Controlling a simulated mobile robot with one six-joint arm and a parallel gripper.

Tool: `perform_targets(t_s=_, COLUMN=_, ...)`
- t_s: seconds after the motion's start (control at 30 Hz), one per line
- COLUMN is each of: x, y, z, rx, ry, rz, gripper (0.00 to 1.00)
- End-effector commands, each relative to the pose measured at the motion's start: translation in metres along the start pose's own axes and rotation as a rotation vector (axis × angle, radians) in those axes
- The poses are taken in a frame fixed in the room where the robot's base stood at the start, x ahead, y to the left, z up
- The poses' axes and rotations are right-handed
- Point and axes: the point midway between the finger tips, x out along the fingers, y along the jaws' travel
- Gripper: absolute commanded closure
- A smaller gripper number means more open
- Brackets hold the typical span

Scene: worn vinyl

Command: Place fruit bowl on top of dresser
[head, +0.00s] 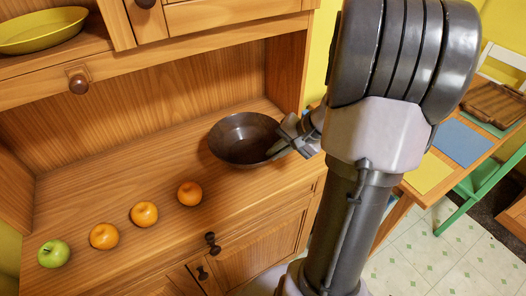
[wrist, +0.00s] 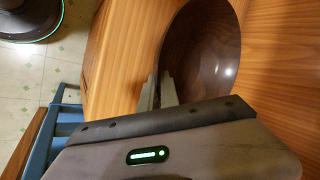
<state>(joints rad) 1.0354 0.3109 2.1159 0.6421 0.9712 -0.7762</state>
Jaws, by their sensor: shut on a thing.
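The dark brown bowl (head: 240,135), the likely fruit bowl, is upright at the right end of the wooden dresser's counter (head: 150,180). It looks empty and seems to rest on the wood, though I cannot be sure it touches. My gripper (head: 284,143) reaches in from the right and is shut on the bowl's right rim. In the wrist view the fingers of my gripper (wrist: 165,85) pinch the near rim of the bowl (wrist: 205,50).
A green apple (head: 53,254) and three oranges (head: 144,213) lie in a row along the counter's front, left of the bowl. A yellow bowl (head: 42,30) sits on the upper left shelf. A table with placemats (head: 461,141) and a green chair (head: 480,185) stand at right.

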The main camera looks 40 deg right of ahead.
Motion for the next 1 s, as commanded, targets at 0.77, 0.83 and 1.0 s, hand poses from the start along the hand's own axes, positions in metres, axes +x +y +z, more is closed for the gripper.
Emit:
perform_targets(t_s=0.77, x=0.028, y=0.020, z=0.001, rx=-0.001, ry=-0.001, rz=0.000, gripper=0.73)
perform_targets(t_s=0.83, x=0.028, y=0.020, z=0.001, rx=-0.001, ry=-0.001, rz=0.000, gripper=0.73)
perform_targets(t_s=1.0, x=0.018, y=0.017, z=0.000, rx=0.000, ry=0.000, rz=0.000, gripper=0.73)
